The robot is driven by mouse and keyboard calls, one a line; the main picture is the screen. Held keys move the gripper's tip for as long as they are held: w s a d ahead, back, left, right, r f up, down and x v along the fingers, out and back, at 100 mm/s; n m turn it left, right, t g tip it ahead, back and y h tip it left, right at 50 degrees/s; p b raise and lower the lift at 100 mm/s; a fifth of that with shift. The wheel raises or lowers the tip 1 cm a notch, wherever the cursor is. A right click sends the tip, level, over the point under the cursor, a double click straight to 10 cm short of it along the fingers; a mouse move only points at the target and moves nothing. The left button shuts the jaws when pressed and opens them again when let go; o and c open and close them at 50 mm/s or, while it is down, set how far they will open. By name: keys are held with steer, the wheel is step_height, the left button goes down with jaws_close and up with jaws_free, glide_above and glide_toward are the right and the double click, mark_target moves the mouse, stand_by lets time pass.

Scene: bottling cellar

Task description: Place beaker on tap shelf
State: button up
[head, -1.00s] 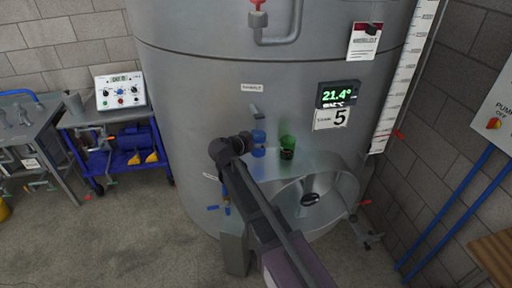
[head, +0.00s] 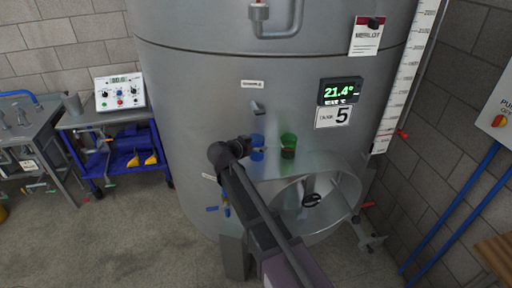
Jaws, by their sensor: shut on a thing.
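A blue see-through beaker (head: 257,155) is in my gripper (head: 258,149), which comes from the left and is shut on it. The beaker looks upright. It is close to the left end of the grey metal shelf (head: 325,163) on the tank front; I cannot tell whether its base touches the shelf. A green see-through beaker (head: 288,140) with something dark low in it stands on the shelf just right of the blue one, with a small gap between. A small tap (head: 257,108) sticks out of the tank above the blue beaker.
The big steel tank (head: 195,110) fills the middle. A round manway with a dark hand wheel (head: 311,200) lies below the shelf. A display (head: 340,92) and a number 5 sign (head: 333,116) are above right. A blue cart (head: 125,160) stands left. The shelf's right part is clear.

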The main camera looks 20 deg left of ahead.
steer(key=shift+f, duration=0.2)
steer(key=o, duration=1)
steer(key=shift+c, duration=0.2)
steer(key=shift+r, duration=0.2)
steer(key=shift+r, duration=0.1)
steer(key=p+v, duration=0.4)
steer(key=v, duration=0.8)
steer(key=shift+p, duration=0.3)
